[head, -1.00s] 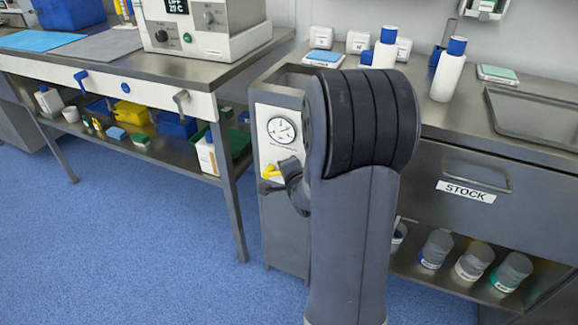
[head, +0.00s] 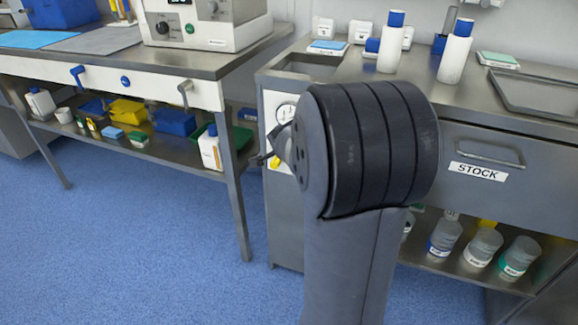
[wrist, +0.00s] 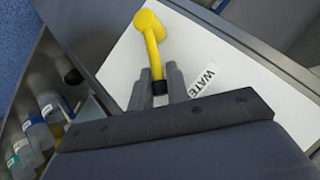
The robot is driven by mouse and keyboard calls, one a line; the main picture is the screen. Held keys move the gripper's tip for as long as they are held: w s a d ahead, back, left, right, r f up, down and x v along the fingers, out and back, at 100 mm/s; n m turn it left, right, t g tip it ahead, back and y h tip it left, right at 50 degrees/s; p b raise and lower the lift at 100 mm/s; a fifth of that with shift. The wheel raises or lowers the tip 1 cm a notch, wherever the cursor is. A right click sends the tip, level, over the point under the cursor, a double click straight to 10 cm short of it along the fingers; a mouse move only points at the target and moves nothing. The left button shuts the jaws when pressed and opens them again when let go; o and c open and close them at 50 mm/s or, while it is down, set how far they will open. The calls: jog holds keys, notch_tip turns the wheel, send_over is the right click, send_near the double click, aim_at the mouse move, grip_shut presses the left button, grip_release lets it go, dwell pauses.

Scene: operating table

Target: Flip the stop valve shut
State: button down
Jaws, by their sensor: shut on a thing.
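The stop valve has a yellow lever (wrist: 154,48) with a black end, mounted on a white panel (wrist: 113,58) with a label reading "WATE", partly cut off. In the wrist view, my gripper (wrist: 160,80) is shut on the lever near its black end, one finger on each side. The lever runs from its rounded yellow pivot at the top down between the fingers.
A steel bench with a STOCK drawer (head: 478,172) stands at the right, with bottles (head: 444,236) on its lower shelf. A second bench (head: 150,92) stands at the left, with a gap between them. The blue floor (head: 130,240) in front is clear.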

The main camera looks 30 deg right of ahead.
aim_at(274, 161)
jog(key=shift+w+a+f+g+b, duration=0.1)
jog(key=shift+w+a+g+b, duration=0.25)
jog(key=shift+b, duration=0.75)
jog(key=shift+w+a+r+n+g+h+b, duration=0.2)
jog(key=shift+w+r+n+g+h+b, duration=0.1)
jog(key=shift+n+g+h+b, duration=0.25)
jog(key=shift+w+a+r+n+g+h, duration=0.35)
jog(key=shift+w+a+g+h, duration=0.1)
jog(key=shift+g, duration=0.15)
jog(key=shift+w+a+n+g+h+p, duration=0.35)
jog(key=shift+w+n+g+h, duration=0.2)
jog(key=shift+g, duration=0.25)
jog(key=c, duration=1.4)
grip_release()
jog(key=shift+o, duration=0.2)
jog(key=shift+r, duration=0.1)
